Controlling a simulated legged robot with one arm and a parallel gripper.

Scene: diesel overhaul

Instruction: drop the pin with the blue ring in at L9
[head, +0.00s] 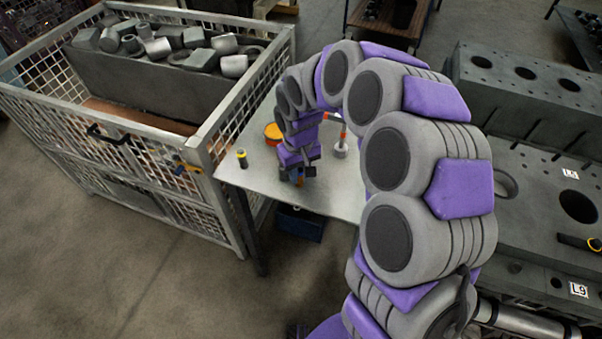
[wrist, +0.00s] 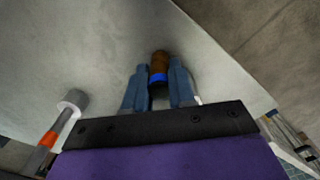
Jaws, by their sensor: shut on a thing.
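The pin with the blue ring (wrist: 159,70) is brown and stands between the two blue fingers of my gripper (wrist: 159,88) in the wrist view. The gripper is shut on it, with the blue ring at fingertip level. In the head view, my gripper (head: 298,176) is low over the metal table, and my arm partly hides that area. The L9 label (head: 579,289) is on the dark engine block (head: 535,225) at the lower right, far from the gripper. Small dark holes are near the label; I cannot tell which one it marks.
The metal table (head: 240,178) also holds a yellow-ringed pin (head: 242,158), an orange round item (head: 273,133) and a grey-headed part with an orange-red band (wrist: 68,108). A mesh cage of metal parts (head: 190,160) stands left. A black-and-yellow tool (head: 580,243) lies on the block.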

